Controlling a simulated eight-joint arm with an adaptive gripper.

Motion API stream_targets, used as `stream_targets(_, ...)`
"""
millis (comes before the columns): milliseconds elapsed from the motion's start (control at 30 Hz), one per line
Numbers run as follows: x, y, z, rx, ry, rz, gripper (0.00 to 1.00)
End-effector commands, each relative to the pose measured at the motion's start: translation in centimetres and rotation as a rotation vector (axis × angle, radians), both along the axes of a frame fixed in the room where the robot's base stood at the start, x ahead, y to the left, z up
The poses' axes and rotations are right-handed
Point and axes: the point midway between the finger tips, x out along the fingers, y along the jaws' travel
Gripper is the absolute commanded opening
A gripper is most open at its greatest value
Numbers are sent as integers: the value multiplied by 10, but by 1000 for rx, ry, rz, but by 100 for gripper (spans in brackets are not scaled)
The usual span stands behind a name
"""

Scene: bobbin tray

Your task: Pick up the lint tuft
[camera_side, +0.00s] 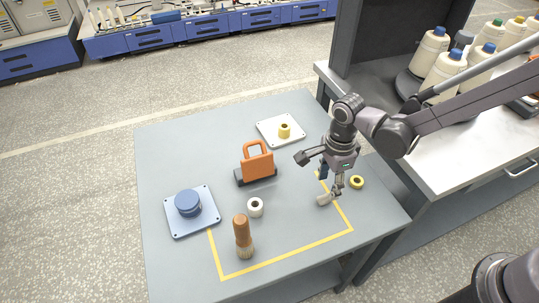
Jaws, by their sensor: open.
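A small pale beige-grey tuft (323,199), which looks like the lint tuft, lies on the grey table inside the yellow tape outline, near its right side. My gripper (331,184) is open and points down just above and behind the tuft. One fingertip comes close to the tuft's right end; I cannot tell whether it touches. Nothing shows between the fingers.

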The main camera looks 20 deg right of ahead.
Motion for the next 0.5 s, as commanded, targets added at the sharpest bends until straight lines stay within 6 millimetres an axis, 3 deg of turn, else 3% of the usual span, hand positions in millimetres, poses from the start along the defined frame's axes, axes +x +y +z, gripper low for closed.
stream_targets(267, 0, 0, -17, 0, 0, 0, 50)
stream_targets(500, 4, 0, -45, 0, -1, 0, 50)
